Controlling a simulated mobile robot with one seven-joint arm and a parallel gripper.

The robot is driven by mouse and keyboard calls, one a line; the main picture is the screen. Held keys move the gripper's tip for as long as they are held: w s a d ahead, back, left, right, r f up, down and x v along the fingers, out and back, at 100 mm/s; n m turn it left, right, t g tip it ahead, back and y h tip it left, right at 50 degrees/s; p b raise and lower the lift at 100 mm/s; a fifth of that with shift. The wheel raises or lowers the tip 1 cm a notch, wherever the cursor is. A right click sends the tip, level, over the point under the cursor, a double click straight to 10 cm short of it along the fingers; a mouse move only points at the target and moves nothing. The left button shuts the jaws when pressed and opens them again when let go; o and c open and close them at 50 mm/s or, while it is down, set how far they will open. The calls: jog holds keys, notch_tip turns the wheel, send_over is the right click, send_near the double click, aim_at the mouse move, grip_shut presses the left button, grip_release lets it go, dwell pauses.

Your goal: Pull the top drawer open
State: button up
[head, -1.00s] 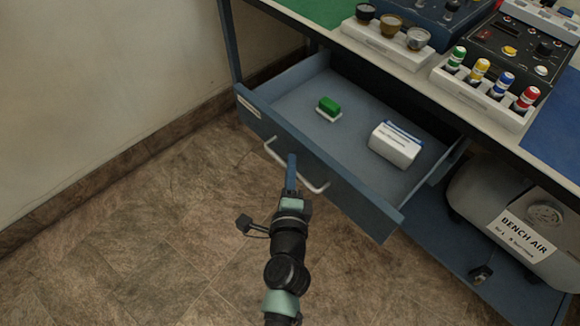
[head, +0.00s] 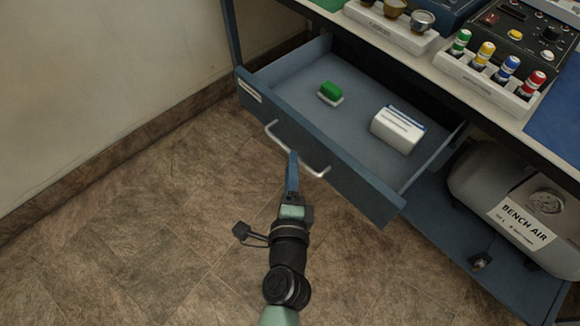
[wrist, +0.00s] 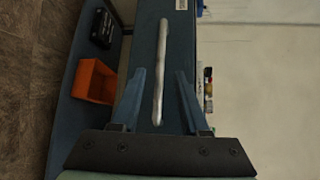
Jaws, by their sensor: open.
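The top drawer (head: 290,120) is a blue drawer pulled out from under the bench, its inside in plain view. Its white bar handle (head: 309,170) runs along the front face; the handle also shows in the wrist view (wrist: 161,65). My gripper (head: 293,158) is at the handle's middle in the head view. In the wrist view my gripper (wrist: 160,75) has its two blue fingers apart, one on each side of the handle, with gaps between finger and bar.
In the drawer lie a green block on a white base (head: 330,93) and a white box (head: 397,130). A grey tank labelled BENCH AIR (head: 510,200) sits on the lower shelf. An orange bin (wrist: 97,82) shows in the wrist view. The floor before the drawer is clear.

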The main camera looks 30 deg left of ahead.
jog(key=b+v, duration=0.1)
jog(key=v, duration=0.7)
jog(key=shift+s+b, duration=0.2)
jog(key=shift+b, duration=0.15)
jog(key=shift+r, duration=0.1)
jog(key=w+d+r+n+t, duration=0.1)
jog(key=w+r+n+t, duration=0.3)
jog(key=r, duration=1)
jog(key=w+r+n+t, duration=0.1)
jog(key=w+r+n, duration=0.55)
jog(key=r, duration=0.65)
jog(key=s+d+r+n+t+h, duration=0.1)
jog(key=s+d+r+t+h, duration=0.2)
jog(key=r, duration=0.7)
jog(key=s+d+r+n+t+h, duration=0.2)
jog(key=d+r, duration=0.3)
jog(key=r, duration=0.4)
jog(key=s+d+r+n+t+h, duration=0.1)
jog(key=s+d+r+t+h, duration=0.15)
jog(key=r, duration=0.75)
notch_tip(320, 180, up, 19)
jog(key=p, duration=2)
jog(key=shift+w+d, duration=0.25)
jog(key=shift+w, duration=0.15)
